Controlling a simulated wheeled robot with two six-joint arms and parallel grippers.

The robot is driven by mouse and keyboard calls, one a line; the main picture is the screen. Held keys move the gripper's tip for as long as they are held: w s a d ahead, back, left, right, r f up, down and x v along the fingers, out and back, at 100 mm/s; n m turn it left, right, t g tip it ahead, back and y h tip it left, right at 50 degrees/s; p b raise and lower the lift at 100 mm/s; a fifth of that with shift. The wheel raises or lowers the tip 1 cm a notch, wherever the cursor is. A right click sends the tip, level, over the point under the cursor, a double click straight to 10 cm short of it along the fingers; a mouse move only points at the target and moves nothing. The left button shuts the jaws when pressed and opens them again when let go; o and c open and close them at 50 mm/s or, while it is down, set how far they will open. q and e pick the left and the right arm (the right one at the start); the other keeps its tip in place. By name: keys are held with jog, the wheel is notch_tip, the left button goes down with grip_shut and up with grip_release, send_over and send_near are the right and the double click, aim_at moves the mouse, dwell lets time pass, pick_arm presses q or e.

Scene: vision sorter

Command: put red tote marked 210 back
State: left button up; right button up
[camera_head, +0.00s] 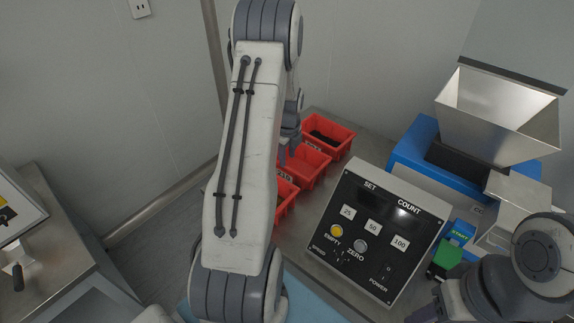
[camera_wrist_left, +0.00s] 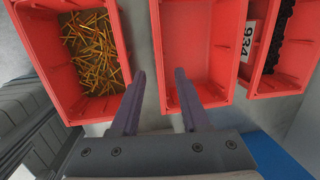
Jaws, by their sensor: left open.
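Three red totes stand in a row on the bench. The middle tote (camera_head: 308,165) has a front label too small to read surely; in the left wrist view the middle tote (camera_wrist_left: 205,20) looks empty. My left gripper (camera_head: 284,153), partly hidden by my arm, is at this tote. In the left wrist view its fingers (camera_wrist_left: 160,74) are open, apparently either side of the empty tote's left wall, with nothing visibly gripped. My right gripper (camera_head: 424,314) is only partly in view at the lower edge; its jaws cannot be made out.
A tote marked 934 (camera_wrist_left: 247,40) holds black parts; another tote (camera_wrist_left: 65,14) holds brass-coloured pins. A counting panel (camera_head: 378,228) stands right of the totes, before a blue machine (camera_head: 422,143) with a metal hopper (camera_head: 500,112). The wall is close behind.

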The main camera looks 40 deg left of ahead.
pick_arm(q)
notch_tip(320, 180, up, 6)
jog(key=shift+s+d+r, duration=0.15)
jog(key=shift+s+d, duration=0.25)
dwell(0.3)
jog(key=s+d+r+n, duration=0.2)
jog(key=d+n, duration=0.2)
jog(key=d, duration=0.4)
jog(key=s+d+r+n, duration=0.2)
jog(key=d+n, duration=0.3)
jog(key=d, duration=0.2)
jog(key=s+d+r+h, duration=0.1)
jog(key=s+d+r, duration=0.2)
jog(key=s+d, duration=0.7)
jog(key=s+d+r+n+g+h, duration=0.1)
jog(key=s+d+r, duration=0.2)
jog(key=s+d, duration=0.8)
jog(key=shift+s+d, duration=0.2)
jog(key=shift+d, duration=1)
jog(key=shift+r, duration=0.1)
